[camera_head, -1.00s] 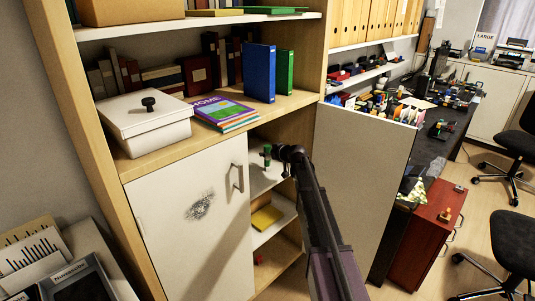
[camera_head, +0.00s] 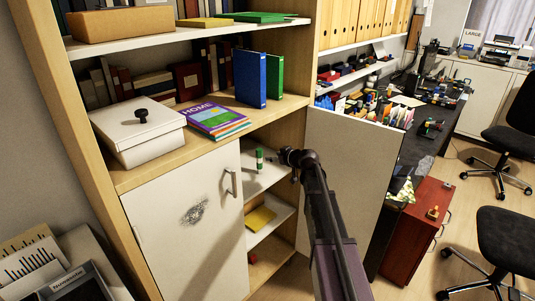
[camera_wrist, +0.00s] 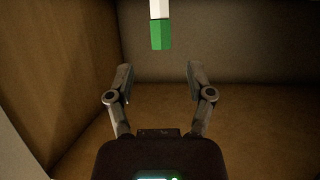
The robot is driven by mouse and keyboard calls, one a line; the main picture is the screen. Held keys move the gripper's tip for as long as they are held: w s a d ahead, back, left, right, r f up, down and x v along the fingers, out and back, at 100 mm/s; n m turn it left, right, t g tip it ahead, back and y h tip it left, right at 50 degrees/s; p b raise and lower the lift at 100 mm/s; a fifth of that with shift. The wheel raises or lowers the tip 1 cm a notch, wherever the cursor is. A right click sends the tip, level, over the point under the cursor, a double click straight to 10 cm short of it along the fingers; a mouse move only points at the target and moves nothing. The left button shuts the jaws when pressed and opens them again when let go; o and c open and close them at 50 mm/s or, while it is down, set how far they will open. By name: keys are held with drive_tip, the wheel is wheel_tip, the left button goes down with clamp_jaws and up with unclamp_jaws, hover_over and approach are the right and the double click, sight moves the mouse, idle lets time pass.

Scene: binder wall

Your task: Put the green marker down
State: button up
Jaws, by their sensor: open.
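The green marker (camera_head: 259,159), green with a white part, stands upright on the white shelf (camera_head: 262,181) inside the open cabinet. In the wrist view the marker (camera_wrist: 160,32) is beyond the fingertips, cut off by the top edge. My gripper (camera_wrist: 159,67) is open, with nothing between its fingers. In the head view my gripper (camera_head: 284,155) is just right of the marker, with a small gap between them. Its fingers are too small to make out there.
The closed left door (camera_head: 185,225) and the open right door (camera_head: 350,195) flank the opening. A yellow object (camera_head: 261,219) lies on a lower shelf.

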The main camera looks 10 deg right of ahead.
drive_tip(key=shift+v, duration=1)
drive_tip(key=s+a+f+m+g+h, duration=0.1)
drive_tip(key=s+a+f+g, duration=0.2)
drive_tip(key=s, duration=0.5)
drive_tip(key=s+a+f+m+g+h, duration=0.1)
drive_tip(key=s+a+f+g, duration=0.2)
drive_tip(key=s, duration=0.5)
drive_tip(key=s+a+f+m+g+h, duration=0.1)
drive_tip(key=s+a+f+g, duration=0.2)
drive_tip(key=s, duration=0.5)
drive_tip(key=s+d+f+m+g+h, duration=0.1)
drive_tip(key=s, duration=0.4)
drive_tip(key=s+d+f+m+g+h, duration=0.1)
drive_tip(key=s+h, duration=0.1)
drive_tip(key=s, duration=0.4)
drive_tip(key=shift+d+f+m+g+h, duration=0.3)
drive_tip(key=shift+d+f+m+g, duration=0.05)
drive_tip(key=shift+d+m+g, duration=0.05)
drive_tip(key=shift+s+r+p, duration=0.1)
drive_tip(key=shift+p, duration=0.2)
